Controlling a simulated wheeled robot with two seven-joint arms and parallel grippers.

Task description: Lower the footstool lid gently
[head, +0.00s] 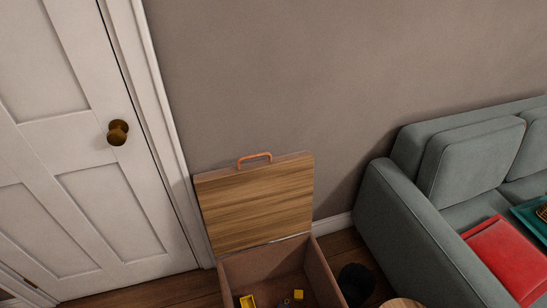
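The footstool (328,283) is an open brown box at the bottom middle of the head view. Its lid (257,207) stands raised, close to upright, at the box's back edge, with its wood-grain inner face toward me. An orange handle (254,157) sits on the lid's top edge. Inside the box are a yellow block (247,301), another small yellow piece (298,294) and a small grey item (286,303). The front of the box is cut off by the frame. Neither of my grippers shows.
A white door (85,150) with a brass knob (117,132) is at left. A grey-green sofa (410,235) at right holds a red cushion or folder (506,258) and a teal tray (526,214). A dark round bin (356,283) and a round wooden top (402,303) stand right of the box.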

